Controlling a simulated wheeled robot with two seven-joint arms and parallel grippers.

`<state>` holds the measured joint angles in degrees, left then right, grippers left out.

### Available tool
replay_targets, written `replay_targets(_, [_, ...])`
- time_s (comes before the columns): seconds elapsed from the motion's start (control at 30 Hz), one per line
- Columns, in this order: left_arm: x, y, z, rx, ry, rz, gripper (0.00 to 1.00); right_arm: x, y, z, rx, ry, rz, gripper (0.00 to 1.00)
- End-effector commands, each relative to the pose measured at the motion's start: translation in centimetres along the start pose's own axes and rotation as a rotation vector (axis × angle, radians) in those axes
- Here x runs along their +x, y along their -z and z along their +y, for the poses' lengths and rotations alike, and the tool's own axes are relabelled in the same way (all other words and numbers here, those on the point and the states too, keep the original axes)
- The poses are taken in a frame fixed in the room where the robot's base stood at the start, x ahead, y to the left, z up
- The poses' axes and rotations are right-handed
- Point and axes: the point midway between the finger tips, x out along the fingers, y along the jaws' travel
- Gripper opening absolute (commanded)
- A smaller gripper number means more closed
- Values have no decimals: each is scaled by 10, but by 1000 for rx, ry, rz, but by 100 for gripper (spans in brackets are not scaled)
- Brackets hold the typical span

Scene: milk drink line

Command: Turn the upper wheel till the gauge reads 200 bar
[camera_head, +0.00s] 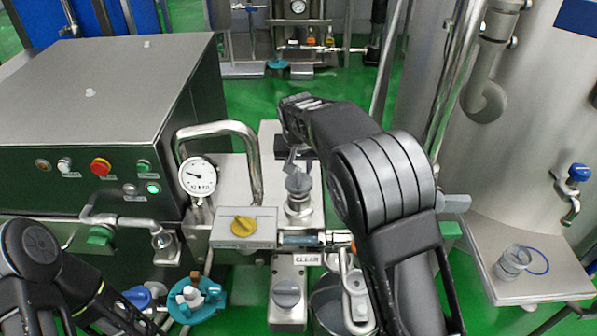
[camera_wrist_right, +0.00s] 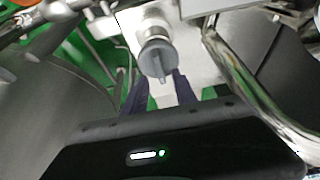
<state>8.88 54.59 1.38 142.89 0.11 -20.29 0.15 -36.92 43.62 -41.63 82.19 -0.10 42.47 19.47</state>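The upper wheel (camera_head: 299,183) is a grey knob with a raised grip bar, on a round metal fitting behind the yellow knob. In the right wrist view the wheel (camera_wrist_right: 158,60) lies just ahead of my right fingertips. My right gripper (camera_wrist_right: 160,80) is open, one dark finger on each side of the wheel's lower part; I cannot tell whether they touch it. In the head view my right gripper (camera_head: 293,156) is partly hidden by its arm. The round white gauge (camera_head: 198,176) stands left of the wheel; its needle points left, its figures too small to read. My left gripper's fingers do not show.
A bent steel pipe (camera_head: 222,129) arches between gauge and wheel. A yellow knob (camera_head: 243,225) sits in front, a lower grey wheel (camera_head: 287,294) below. A steel control box (camera_head: 104,80) stands left, a large tank (camera_head: 535,110) right.

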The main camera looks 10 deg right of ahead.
Motion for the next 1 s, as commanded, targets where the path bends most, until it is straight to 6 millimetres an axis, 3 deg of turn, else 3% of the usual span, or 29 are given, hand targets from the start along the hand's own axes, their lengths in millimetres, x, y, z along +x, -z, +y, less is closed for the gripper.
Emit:
replay_targets(0.3, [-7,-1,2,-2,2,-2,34,40,0,0,0,0,-1,34])
replay_targets(0.6, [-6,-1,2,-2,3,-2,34,43,0,0,0,1,0,34])
replay_targets(1.0, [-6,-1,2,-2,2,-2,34,43,0,0,0,1,0,2])
